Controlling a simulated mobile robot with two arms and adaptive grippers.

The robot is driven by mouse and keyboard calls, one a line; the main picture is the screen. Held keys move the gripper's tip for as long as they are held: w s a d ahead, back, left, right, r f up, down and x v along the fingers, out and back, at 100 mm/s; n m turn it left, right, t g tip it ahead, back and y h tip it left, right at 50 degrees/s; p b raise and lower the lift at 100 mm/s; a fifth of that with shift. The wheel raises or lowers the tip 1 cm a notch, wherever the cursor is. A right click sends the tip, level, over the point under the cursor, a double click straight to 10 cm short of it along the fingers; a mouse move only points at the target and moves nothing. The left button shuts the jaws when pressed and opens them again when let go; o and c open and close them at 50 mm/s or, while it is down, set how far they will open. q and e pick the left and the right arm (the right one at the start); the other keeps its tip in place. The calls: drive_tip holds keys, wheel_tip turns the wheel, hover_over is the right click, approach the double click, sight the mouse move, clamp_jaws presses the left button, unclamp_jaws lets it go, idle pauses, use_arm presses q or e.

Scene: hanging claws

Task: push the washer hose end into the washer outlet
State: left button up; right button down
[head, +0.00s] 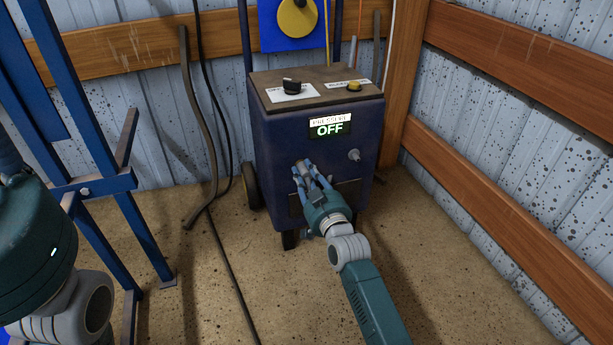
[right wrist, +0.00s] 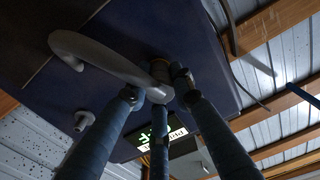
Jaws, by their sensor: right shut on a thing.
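The washer (head: 290,130) is a dark blue cabinet standing on the floor by the wall. My right gripper (head: 307,172) is at its front face, left of a small silver fitting (head: 354,155). In the right wrist view, my gripper's fingers (right wrist: 158,88) are closed around one end of a smooth grey curved piece (right wrist: 105,58). I cannot tell whether this is the hose end. A brownish round part (right wrist: 156,53) shows just behind the fingertips, partly hidden, perhaps the outlet. The silver fitting also shows in the wrist view (right wrist: 84,120). My left gripper is out of view.
A display (head: 330,127) on the washer reads OFF, and a black knob (head: 291,87) and a yellow knob (head: 354,86) sit on top. A grey-brown hose (head: 193,90) hangs to the floor at left. A blue frame (head: 100,185) stands left. The floor at right is clear.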

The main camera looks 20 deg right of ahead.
drive_tip(key=c, duration=1.4)
unclamp_jaws()
